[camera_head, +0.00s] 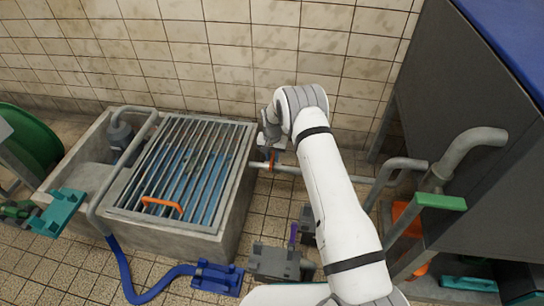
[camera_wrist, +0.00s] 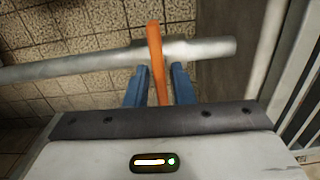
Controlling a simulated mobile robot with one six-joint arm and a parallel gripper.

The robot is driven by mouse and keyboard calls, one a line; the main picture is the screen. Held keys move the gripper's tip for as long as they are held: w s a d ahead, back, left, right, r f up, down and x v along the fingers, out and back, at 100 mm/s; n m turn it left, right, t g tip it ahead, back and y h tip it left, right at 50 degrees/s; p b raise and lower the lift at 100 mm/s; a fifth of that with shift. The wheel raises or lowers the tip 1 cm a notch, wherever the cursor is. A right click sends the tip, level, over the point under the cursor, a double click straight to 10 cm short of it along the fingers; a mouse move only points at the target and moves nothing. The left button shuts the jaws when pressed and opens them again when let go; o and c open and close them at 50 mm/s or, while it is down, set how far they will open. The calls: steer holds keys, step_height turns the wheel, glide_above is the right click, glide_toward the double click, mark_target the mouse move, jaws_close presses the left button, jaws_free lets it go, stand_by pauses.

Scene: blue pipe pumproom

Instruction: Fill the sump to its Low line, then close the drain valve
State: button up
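The sump is a concrete basin (camera_head: 190,243) under a metal grate (camera_head: 142,190) with an orange handle (camera_head: 162,204). Blue water (camera_head: 205,192) shows between the bars; no Low line can be made out. A grey pipe (camera_head: 290,169) leaves its right wall. The drain valve's orange lever (camera_head: 271,159) is on this pipe and also shows in the wrist view (camera_wrist: 157,55), lying across the pipe (camera_wrist: 80,66). My gripper (camera_head: 272,148) is at the lever. In the wrist view its blue fingers (camera_wrist: 159,88) stand on both sides of the lever, with a visible gap at the left finger.
A blue hose (camera_head: 130,285) runs over the floor to a blue clamp-like part (camera_head: 217,278). Grey blocks (camera_head: 275,262) stand near my arm. A bent pipe with a green handle (camera_head: 440,201) and a dark cabinet (camera_head: 470,100) are at the right. A green reel (camera_head: 30,140) is at the left.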

mark_target(272, 157)
steer(key=shift+o, duration=1)
step_height(272, 157, up, 8)
steer(key=p, duration=0.2)
steer(key=shift+f+p, duration=0.1)
steer(key=shift+p, duration=0.2)
